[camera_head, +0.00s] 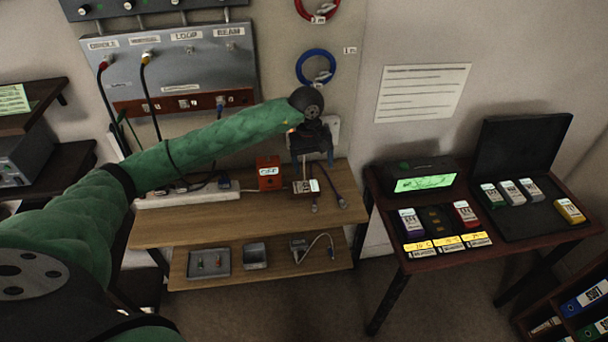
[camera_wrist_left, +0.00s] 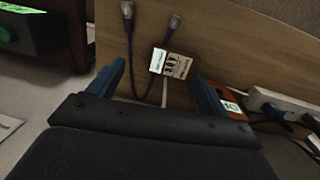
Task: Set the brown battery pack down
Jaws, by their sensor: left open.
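My left gripper (camera_head: 314,160) is open, with its blue fingers spread above the back of the wooden bench. In the left wrist view the open fingers (camera_wrist_left: 160,82) frame a small grey-brown labelled block (camera_wrist_left: 178,65), which also shows on the bench in the head view (camera_head: 304,187). Purple cables with metal plugs lie by this block. It appears to be apart from the fingers. I cannot tell whether it is the brown battery pack; no other pack looks clearly brown. Nothing is seen held in the left gripper. My right gripper is not in view.
A red box (camera_head: 269,174) and a white power strip (camera_head: 188,199) stand left of the block. On the dark table at right are a device with a green screen (camera_head: 424,183), a purple pack (camera_head: 410,222), a red pack (camera_head: 466,214) and an open case (camera_head: 540,222) holding several packs.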

